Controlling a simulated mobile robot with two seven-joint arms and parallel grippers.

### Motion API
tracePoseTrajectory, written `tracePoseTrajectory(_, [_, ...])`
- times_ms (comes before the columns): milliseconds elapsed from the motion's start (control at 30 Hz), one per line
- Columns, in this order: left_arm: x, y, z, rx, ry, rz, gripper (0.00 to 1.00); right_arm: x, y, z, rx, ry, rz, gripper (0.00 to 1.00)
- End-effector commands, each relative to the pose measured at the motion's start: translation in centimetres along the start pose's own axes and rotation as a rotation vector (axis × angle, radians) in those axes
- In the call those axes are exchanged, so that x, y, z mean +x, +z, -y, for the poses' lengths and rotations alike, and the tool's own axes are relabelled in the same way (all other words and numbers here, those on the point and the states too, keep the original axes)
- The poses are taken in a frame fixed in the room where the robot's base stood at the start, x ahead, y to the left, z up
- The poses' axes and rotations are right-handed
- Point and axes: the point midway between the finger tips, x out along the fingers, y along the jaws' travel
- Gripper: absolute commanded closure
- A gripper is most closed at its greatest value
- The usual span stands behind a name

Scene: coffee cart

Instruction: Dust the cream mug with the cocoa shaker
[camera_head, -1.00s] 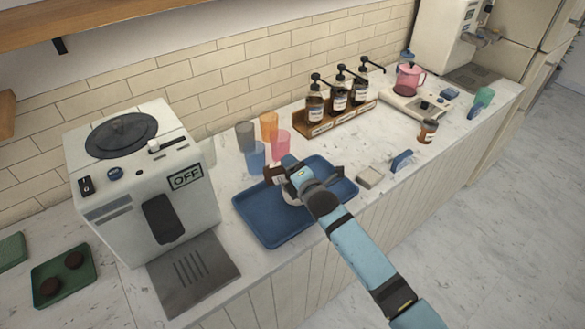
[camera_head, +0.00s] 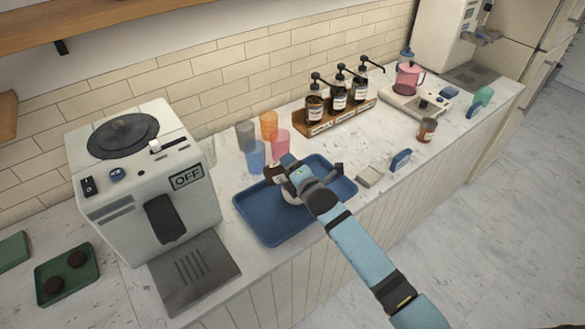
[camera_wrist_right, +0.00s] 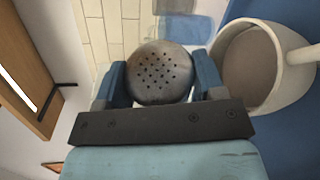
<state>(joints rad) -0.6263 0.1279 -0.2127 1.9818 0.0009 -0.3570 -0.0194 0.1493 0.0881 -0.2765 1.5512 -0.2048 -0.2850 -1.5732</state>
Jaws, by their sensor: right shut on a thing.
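My right gripper (camera_head: 283,175) is shut on the cocoa shaker (camera_head: 272,174), a dark brown jar held above the blue tray. In the right wrist view the shaker's round metal lid with several holes (camera_wrist_right: 160,72) sits between the two fingers. The cream mug (camera_head: 290,198) is on the tray, mostly hidden under my right gripper. In the right wrist view the mug (camera_wrist_right: 292,88) is just right of the shaker, apart from it in the picture, with a brownish drink inside and its handle to the right. No falling powder is visible. My left gripper is not in view.
The blue tray (camera_head: 265,228) lies on the counter right of the coffee machine (camera_head: 140,185). Several coloured cups (camera_head: 269,124) stand close behind it. A rack of pump bottles (camera_head: 335,118) is farther back. Another labelled jar (camera_head: 427,131) stands at right.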

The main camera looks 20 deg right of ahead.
Motion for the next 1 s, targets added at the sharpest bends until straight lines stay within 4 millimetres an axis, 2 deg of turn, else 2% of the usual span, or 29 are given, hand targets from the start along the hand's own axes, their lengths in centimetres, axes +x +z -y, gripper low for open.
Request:
tracePoseTrajectory(467, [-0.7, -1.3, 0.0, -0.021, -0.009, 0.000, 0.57, -0.1, 0.3, -0.8, -0.112, -0.043, 0.003, 0.63])
tracePoseTrajectory(1000, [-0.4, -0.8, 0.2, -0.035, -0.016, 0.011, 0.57, -0.2, 0.4, -0.9, -0.165, -0.067, 0.006, 0.63])
